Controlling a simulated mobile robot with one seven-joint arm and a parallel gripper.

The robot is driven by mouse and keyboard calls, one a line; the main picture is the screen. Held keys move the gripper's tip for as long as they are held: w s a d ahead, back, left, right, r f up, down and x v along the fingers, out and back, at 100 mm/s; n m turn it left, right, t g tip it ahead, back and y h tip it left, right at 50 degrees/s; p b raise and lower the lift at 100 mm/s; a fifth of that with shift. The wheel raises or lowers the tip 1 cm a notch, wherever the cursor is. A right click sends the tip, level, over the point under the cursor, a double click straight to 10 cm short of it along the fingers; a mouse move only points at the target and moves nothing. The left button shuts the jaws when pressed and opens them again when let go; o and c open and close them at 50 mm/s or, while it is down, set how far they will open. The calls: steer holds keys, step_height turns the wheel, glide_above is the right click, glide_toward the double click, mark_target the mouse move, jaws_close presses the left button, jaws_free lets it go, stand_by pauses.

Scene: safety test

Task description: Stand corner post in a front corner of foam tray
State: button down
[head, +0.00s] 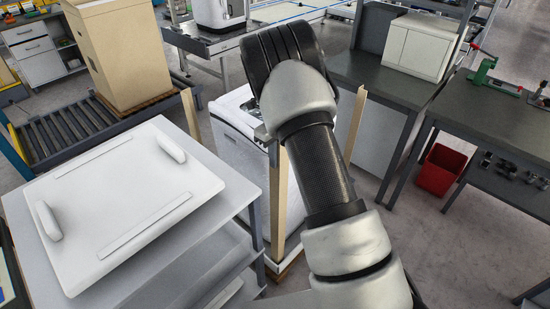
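A tan corner post (278,205) stands nearly upright at the near side of a white appliance (232,135). Its lower end is at the white foam tray (292,245), of which only a small near part shows; I cannot tell whether it is seated. My gripper (263,131) is at the top of this post, mostly hidden behind my wrist. Whether its fingers are closed on the post is not visible. Two other tan posts stand around the appliance, one at the back left (190,115) and one on the right (355,125), partly behind my arm.
A grey table (225,200) on the left bears a white slab (130,200) with raised blocks, close to the near post. A roller conveyor (60,135) with a cardboard box (118,50) stands behind. Workbenches (375,82) and a red bin (440,170) are on the right.

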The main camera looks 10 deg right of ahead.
steer(key=shift+f+b, duration=0.5)
steer(key=shift+f, duration=0.45)
stand_by(0.3)
stand_by(0.4)
steer(key=c, duration=1.9)
jaws_free()
steer(key=shift+o, duration=0.5)
steer(key=shift+o, duration=1.2)
steer(key=shift+r, duration=0.15)
step_height(320, 180, up, 7)
steer(key=p, duration=0.4)
steer(key=shift+p, duration=0.3)
